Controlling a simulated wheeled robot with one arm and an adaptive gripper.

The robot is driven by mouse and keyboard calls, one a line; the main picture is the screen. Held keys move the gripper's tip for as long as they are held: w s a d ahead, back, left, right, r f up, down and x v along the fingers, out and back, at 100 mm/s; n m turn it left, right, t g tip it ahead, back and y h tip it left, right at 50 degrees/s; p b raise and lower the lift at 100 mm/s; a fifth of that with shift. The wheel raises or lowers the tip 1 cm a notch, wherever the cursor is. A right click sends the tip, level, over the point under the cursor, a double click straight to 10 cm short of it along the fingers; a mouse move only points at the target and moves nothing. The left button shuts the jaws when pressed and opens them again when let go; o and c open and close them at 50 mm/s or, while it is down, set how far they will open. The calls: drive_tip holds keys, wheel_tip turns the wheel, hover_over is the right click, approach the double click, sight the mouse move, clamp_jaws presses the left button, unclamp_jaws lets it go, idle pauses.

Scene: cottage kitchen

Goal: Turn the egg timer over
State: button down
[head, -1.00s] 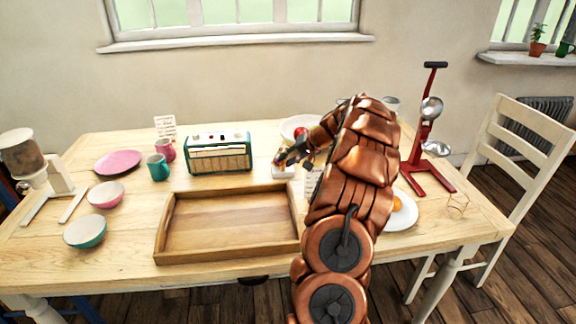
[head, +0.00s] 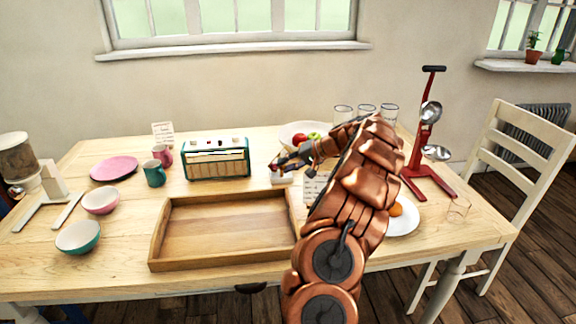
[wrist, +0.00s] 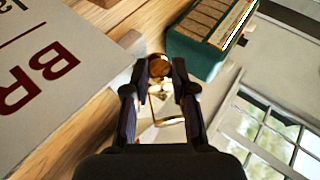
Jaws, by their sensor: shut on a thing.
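The egg timer (wrist: 159,67) shows in the wrist view as a small piece with a round brown wooden end and glass with a golden glint. It sits between the two dark fingers of my gripper (wrist: 160,80), which are shut on it. In the head view my gripper (head: 279,164) is right of the green radio, just above a small white block (head: 283,178). There the fingers mostly hide the timer. I cannot tell whether the timer touches the block or how far it is tilted.
The green radio (head: 217,159) stands close on the left, and a lettered card (head: 314,187) is close on the right. A fruit bowl (head: 291,130) and glasses (head: 366,112) are behind. A wooden tray (head: 222,258) lies in front. A red stand (head: 416,170) is at right.

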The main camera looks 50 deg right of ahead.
drive_tip(key=c, duration=1)
unclamp_jaws()
drive_tip(key=shift+o, duration=0.2)
drive_tip(key=v, duration=1.2)
drive_tip(key=shift+a, duration=0.1)
